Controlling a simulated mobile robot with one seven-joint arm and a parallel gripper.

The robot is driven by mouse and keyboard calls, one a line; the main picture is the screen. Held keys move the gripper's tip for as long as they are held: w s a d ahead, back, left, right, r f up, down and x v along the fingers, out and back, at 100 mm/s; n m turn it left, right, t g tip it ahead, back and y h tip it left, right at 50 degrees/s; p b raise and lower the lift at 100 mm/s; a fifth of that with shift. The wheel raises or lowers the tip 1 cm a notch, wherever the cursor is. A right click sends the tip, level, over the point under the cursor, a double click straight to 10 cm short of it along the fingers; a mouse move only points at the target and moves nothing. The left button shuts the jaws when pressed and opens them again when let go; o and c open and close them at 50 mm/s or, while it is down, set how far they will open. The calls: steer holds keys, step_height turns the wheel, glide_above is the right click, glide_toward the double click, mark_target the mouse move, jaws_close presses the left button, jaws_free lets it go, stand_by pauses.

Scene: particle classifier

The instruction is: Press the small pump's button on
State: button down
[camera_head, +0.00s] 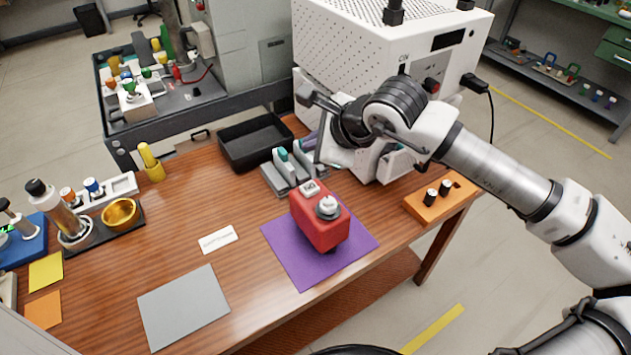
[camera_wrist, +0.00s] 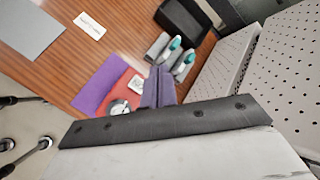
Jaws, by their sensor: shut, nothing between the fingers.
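The small pump is a red box (camera_head: 316,228) on a purple mat (camera_head: 283,250) on the wooden table. Its top bears a small white switch or button (camera_head: 310,188) and a round grey-white knob (camera_head: 327,207). My gripper (camera_head: 319,155) is above and behind the pump, apart from it in the head view. In the wrist view the shut fingers (camera_wrist: 158,86) show beside the red pump (camera_wrist: 113,82), with the white button (camera_wrist: 135,83) just left of them. The knob (camera_wrist: 118,107) is partly hidden there by my wrist. Whether the button is pressed is too small to tell.
Grey-and-teal pipette-like tools (camera_head: 285,165) and a black tray (camera_head: 253,145) stand behind the pump. A large white perforated machine (camera_head: 345,55) is close behind my gripper. An orange block (camera_head: 422,207) with black knobs is at right.

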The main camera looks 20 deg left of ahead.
steer(key=shift+f, duration=0.1)
stand_by(0.3)
steer(key=b, duration=0.5)
glide_above(307, 185)
steer(key=d, duration=0.2)
steer(key=f, duration=0.7)
steer(key=shift+s+a+f, duration=0.1)
steer(key=shift+s+f, duration=0.3)
steer(key=shift+f+b, duration=0.4)
steer(key=shift+f, duration=0.05)
stand_by(0.6)
steer(key=shift+f+b, duration=0.4)
steer(key=shift+b, duration=0.4)
steer(key=shift+f+b, duration=0.85)
steer(key=shift+b, duration=0.5)
stand_by(0.6)
steer(key=shift+r, duration=0.1)
steer(key=shift+r+p, duration=0.45)
steer(key=shift+r, duration=0.75)
